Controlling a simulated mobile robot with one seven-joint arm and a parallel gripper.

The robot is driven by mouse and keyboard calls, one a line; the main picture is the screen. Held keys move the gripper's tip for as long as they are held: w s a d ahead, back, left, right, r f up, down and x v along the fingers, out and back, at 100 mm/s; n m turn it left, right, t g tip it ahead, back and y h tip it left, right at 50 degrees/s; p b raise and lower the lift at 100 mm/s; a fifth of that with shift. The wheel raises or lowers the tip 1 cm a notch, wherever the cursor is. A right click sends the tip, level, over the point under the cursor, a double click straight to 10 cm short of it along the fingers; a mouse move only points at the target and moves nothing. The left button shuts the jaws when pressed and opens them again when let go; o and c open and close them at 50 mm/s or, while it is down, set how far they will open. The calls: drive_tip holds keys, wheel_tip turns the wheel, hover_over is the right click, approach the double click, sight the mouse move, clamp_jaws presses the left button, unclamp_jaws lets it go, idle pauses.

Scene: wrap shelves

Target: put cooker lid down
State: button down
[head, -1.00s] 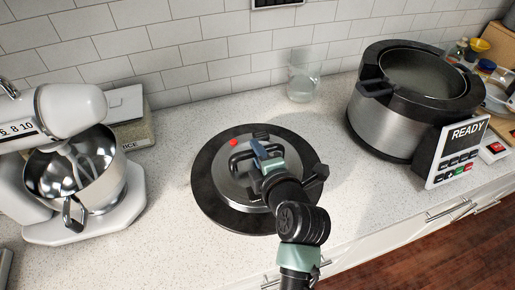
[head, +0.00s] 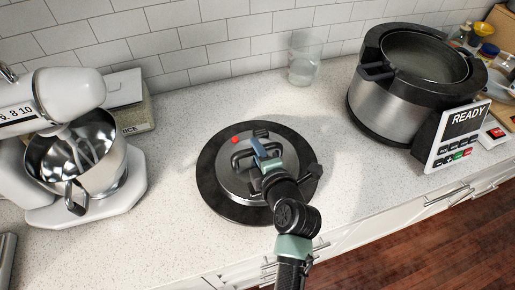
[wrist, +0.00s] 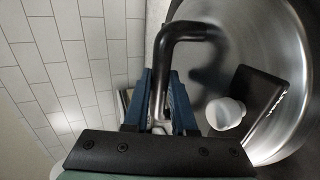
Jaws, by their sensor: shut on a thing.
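The cooker lid (head: 232,207) is a round disc with a black rim, a steel centre, a black handle and a red knob. In the head view it is over the white counter between the mixer and the cooker; it looks flat on or just above the counter, and I cannot tell which. My gripper (head: 266,158) is shut on the lid's handle. In the wrist view my gripper's blue fingers (wrist: 162,100) close around the black handle (wrist: 182,34), with the steel lid top (wrist: 235,50) beside it. The cooker (head: 375,105) stands at the right, its top open.
A stand mixer (head: 75,150) with a steel bowl stands at the left, a scale (head: 134,115) behind it. A glass (head: 304,62) stands near the wall. The cooker's READY panel (head: 457,135) faces forward. Counter is clear around the lid and along the front edge.

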drive_tip(key=shift+w+f+b, duration=0.15)
drive_tip(key=shift+f+b, duration=0.05)
drive_tip(key=shift+b, duration=0.5)
drive_tip(key=c, duration=1.1)
unclamp_jaws()
drive_tip(key=shift+f, duration=0.25)
drive_tip(key=o, duration=0.4)
drive_tip(key=shift+c, duration=0.2)
drive_tip(key=r+p, duration=0.1)
drive_tip(key=p, duration=0.1)
drive_tip(key=shift+s+r+p, duration=0.2)
drive_tip(key=shift+r+p, duration=0.1)
drive_tip(key=shift+r, duration=0.1)
drive_tip(key=b+v, duration=0.3)
drive_tip(key=v, duration=0.8)
drive_tip(key=shift+s+d, duration=0.15)
drive_tip(key=shift+s, duration=0.3)
